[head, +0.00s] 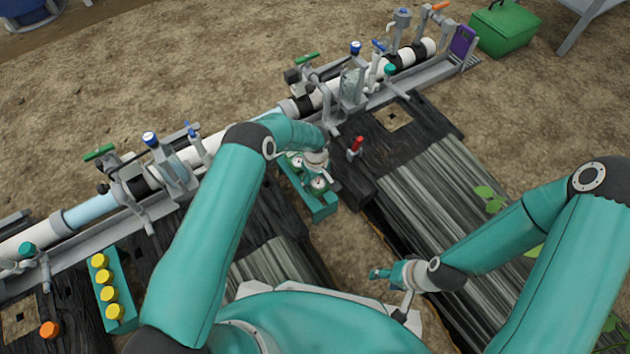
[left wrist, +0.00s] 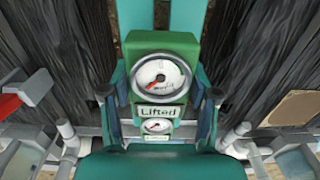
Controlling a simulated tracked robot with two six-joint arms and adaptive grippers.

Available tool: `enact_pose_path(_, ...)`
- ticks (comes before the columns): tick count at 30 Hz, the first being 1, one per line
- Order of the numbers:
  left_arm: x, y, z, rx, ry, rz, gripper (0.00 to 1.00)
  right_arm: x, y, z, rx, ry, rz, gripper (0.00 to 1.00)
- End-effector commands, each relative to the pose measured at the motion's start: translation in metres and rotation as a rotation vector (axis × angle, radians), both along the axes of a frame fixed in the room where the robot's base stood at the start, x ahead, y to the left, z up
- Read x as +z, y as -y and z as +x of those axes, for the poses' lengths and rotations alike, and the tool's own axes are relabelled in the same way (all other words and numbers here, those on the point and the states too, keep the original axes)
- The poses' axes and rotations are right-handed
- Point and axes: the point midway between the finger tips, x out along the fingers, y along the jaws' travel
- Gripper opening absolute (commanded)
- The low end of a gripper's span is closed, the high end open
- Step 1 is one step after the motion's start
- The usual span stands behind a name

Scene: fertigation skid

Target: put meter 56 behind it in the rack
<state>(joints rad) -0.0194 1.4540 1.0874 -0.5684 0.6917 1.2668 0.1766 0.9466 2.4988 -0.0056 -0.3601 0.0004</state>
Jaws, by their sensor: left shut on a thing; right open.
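A green meter (left wrist: 160,78) with a round white dial and red needle is between the fingers of my left gripper (left wrist: 160,98) in the left wrist view. A plate reading "Lifted" (left wrist: 157,112) shows below its dial. My left gripper is shut on this meter. A second, smaller-looking dial meter (left wrist: 156,127) shows below it, partly hidden. In the head view my left gripper (head: 316,172) is over the teal rack (head: 322,207), where white dials (head: 318,184) show. I cannot read the number 56. My right gripper (head: 382,274) is open and empty, away from the rack.
A pipe skid (head: 90,208) with valves runs behind the rack. A red-handled valve (head: 357,144) stands just right of it. A teal tray (head: 116,326) with several yellow caps is at left. A green box (head: 503,30) is at the far right. Bare soil lies between the dark beds.

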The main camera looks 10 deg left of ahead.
Motion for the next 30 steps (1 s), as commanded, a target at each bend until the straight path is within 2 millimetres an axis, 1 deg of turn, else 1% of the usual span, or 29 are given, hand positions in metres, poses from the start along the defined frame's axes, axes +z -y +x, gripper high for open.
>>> enact_pose_path(1, -0.003, 0.0, 0.0, 0.0, 0.0, 0.0, 0.22, -0.003, 0.0, 0.0, 0.0, 0.0, 0.0, 0.51)
enact_pose_path(30, -0.032, 0.0, 0.0, 0.0, 0.0, 0.0, 0.22, -0.032, 0.0, 0.0, 0.0, 0.0, 0.0, 0.51)
